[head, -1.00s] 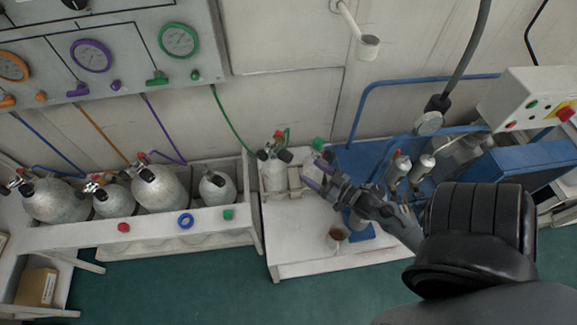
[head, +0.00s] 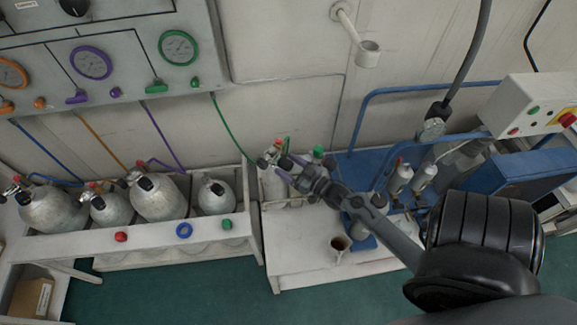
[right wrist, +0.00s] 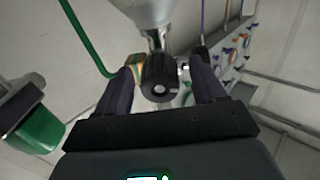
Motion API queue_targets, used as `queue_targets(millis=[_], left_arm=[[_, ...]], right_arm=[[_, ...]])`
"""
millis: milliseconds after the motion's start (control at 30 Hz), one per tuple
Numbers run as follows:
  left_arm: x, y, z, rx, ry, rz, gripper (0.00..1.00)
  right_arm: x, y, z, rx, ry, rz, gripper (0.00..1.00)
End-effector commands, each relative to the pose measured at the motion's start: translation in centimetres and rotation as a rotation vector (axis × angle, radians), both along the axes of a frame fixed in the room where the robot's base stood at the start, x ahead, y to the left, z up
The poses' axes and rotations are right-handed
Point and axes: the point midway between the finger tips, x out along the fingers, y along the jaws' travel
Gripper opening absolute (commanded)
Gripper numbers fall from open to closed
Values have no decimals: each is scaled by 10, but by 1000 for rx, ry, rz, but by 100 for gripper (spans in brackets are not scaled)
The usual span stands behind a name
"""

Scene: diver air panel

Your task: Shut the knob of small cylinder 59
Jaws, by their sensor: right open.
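A small pale cylinder (head: 272,183) stands upright on the white bench beside the rack, with a valve and green hose at its top. No number is readable on it. My right gripper (head: 287,168) is at its valve, coming in from the right. In the right wrist view, a black ribbed knob (right wrist: 160,76) lies between the two dark fingers of my open right gripper (right wrist: 165,66). Gaps show on both sides of the knob, more clearly on the right. The arm partly hides the cylinder's right side. My left gripper is not in view.
A green-topped item (head: 318,153) stands close right of the gripper; a green cap (right wrist: 40,130) shows at lower left in the wrist view. Several larger cylinders sit in the white rack (head: 165,232). A brown cup (head: 340,243) stands on the bench.

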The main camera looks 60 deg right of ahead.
Motion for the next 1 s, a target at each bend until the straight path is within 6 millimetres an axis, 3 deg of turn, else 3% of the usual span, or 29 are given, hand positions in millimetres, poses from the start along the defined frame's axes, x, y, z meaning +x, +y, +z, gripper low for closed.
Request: queue_targets(millis=[300,667,1000], left_arm=[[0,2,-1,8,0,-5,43],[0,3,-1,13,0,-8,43],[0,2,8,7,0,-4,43]], right_arm=[[2,0,0,0,0,0,69],[2,0,0,0,0,0,14],[2,0,2,48,-6,0,13]])
